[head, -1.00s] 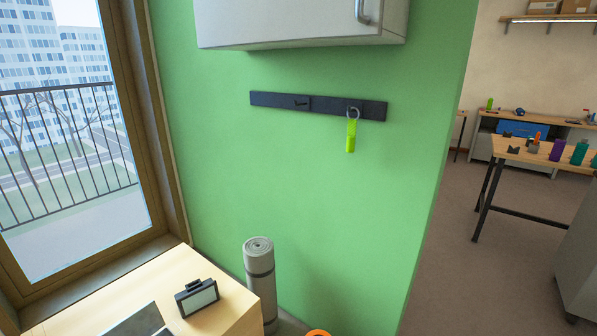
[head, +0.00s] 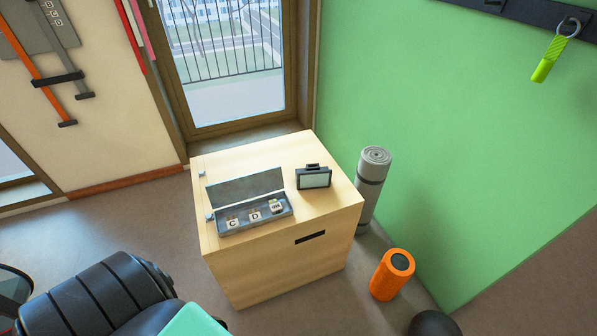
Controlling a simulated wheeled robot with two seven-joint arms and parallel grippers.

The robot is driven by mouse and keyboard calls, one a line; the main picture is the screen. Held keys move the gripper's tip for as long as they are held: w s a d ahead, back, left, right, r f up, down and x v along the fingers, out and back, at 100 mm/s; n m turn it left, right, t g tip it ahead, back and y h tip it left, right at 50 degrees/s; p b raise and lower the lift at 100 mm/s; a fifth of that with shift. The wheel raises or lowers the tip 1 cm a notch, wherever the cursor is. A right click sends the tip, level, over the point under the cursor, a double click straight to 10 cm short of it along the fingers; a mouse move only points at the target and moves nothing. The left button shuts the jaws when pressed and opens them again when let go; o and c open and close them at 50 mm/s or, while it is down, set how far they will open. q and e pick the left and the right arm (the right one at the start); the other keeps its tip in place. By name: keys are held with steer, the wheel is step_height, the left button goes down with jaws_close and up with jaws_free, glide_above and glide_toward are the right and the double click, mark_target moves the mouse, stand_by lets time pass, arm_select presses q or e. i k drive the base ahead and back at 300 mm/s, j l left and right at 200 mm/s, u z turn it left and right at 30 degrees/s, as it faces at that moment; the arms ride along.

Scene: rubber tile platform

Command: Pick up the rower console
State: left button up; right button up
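The rower console (head: 313,178) is likely the small black-framed device with a pale grey screen. It stands upright on the right part of a light wooden cabinet's top (head: 330,207), in the head view. Its screen faces me and a small black clip or bracket shows on its upper edge. Nothing covers it. Neither of my grippers is in view.
An open grey case (head: 240,222) with several lettered pieces lies left of the console. A rolled grey mat (head: 371,180) and an orange foam roller (head: 391,275) stand right of the cabinet. A dark ball (head: 434,324) and black padded equipment (head: 95,300) are nearer me.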

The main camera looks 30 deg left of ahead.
mark_target(305, 180)
steer(key=i+l+u, duration=0.15)
steer(key=i+u, duration=0.25)
steer(key=i+l+u, duration=0.2)
steer(key=u, duration=0.15)
steer(key=i, duration=0.1)
